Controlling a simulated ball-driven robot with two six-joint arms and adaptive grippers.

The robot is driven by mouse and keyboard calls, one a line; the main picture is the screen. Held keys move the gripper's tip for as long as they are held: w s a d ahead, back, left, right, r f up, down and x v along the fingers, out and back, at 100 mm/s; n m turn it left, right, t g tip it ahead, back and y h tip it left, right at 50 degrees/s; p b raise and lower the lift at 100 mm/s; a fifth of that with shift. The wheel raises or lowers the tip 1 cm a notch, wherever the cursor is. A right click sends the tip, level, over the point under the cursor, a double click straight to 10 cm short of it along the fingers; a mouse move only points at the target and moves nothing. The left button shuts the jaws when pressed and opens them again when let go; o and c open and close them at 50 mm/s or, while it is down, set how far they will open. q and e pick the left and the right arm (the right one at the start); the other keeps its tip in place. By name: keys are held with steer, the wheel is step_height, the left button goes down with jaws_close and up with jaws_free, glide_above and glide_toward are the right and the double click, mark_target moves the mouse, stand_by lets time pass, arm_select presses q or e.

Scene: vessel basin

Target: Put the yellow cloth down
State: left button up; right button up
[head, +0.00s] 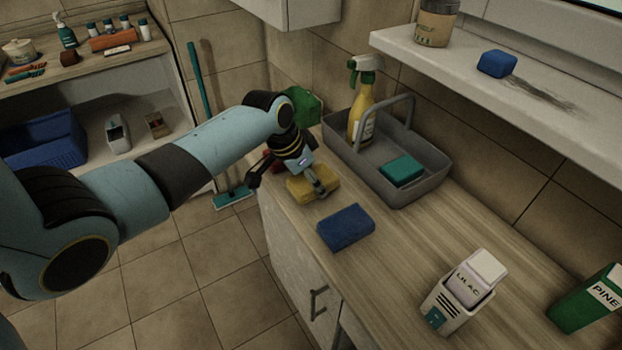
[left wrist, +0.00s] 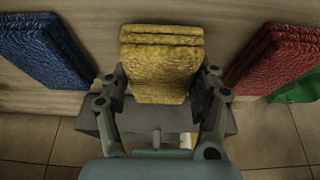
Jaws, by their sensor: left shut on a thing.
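The yellow cloth (head: 318,184) is a folded stack near the left edge of the wooden counter (head: 400,260). My left gripper (head: 320,188) is shut on it from above. In the left wrist view the yellow cloth (left wrist: 160,60) is between the two fingers of my left gripper (left wrist: 162,90). I cannot tell whether the cloth touches the counter. My right gripper is not in view.
A blue cloth (head: 346,227) lies to the near side, and a red cloth (left wrist: 275,62) on the other side. A grey caddy (head: 420,187) with a spray bottle (head: 362,112) and green sponge (head: 402,170) stands behind. A white LILAC container (head: 465,287) stands nearer.

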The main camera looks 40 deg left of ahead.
arm_select(q)
steer(key=shift+f, duration=0.3)
steer(key=shift+f, duration=0.1)
steer(key=shift+f, duration=0.3)
steer(key=shift+s+f, duration=0.15)
steer(key=shift+f, duration=0.05)
steer(key=o, duration=1.3)
steer(key=shift+f, duration=0.15)
steer(key=shift+o, duration=0.2)
